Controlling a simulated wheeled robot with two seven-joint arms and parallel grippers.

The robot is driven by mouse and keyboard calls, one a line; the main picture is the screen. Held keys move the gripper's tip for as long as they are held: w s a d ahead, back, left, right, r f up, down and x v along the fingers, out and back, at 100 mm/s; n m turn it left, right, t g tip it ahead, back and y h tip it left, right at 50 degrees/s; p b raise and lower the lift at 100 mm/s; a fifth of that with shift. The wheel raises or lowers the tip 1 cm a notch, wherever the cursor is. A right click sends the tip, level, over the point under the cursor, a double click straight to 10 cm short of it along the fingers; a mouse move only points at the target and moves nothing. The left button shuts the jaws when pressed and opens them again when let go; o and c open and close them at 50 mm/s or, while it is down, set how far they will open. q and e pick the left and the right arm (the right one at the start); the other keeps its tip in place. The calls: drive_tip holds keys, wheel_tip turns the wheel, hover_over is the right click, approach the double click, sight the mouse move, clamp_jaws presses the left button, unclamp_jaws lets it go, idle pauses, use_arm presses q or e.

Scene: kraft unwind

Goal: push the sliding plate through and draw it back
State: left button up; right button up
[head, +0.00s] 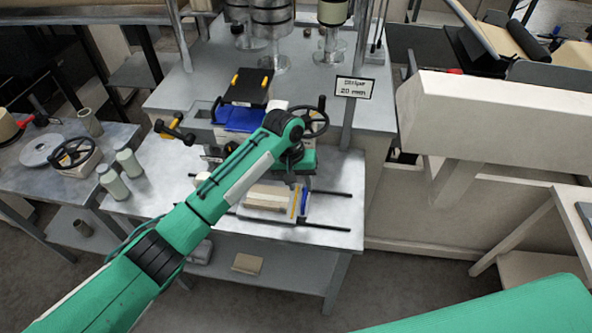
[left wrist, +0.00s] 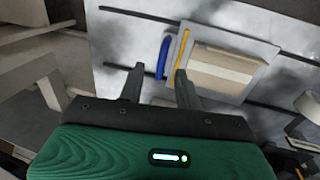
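The sliding plate (head: 262,215) lies on the metal bench top across two thin dark rails (head: 328,192). In the left wrist view the plate (left wrist: 222,32) carries a tan block (left wrist: 222,68), a yellow strip (left wrist: 181,48) and a blue curved handle (left wrist: 163,57) at its side. My left gripper (head: 298,182) is above the plate's right end, partly hidden by its own arm. In the left wrist view its two fingers (left wrist: 160,84) are apart and empty, with the handle seen beyond the gap between them. I cannot tell whether they touch it. My right gripper is out of view.
A handwheel (head: 312,121) and a blue block (head: 238,117) stand just behind the arm. A sign (head: 355,88) stands on a post at the back. Pale cylinders (head: 128,162) stand at the left. A cream beam (head: 490,125) is at the right.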

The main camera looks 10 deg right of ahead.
use_arm(q)
wheel_tip(320, 180, up, 7)
drive_tip(key=a+b, duration=0.1)
drive_tip(key=shift+w, duration=0.2)
drive_tip(key=shift+a+f, duration=0.1)
drive_tip(key=shift+f, duration=0.05)
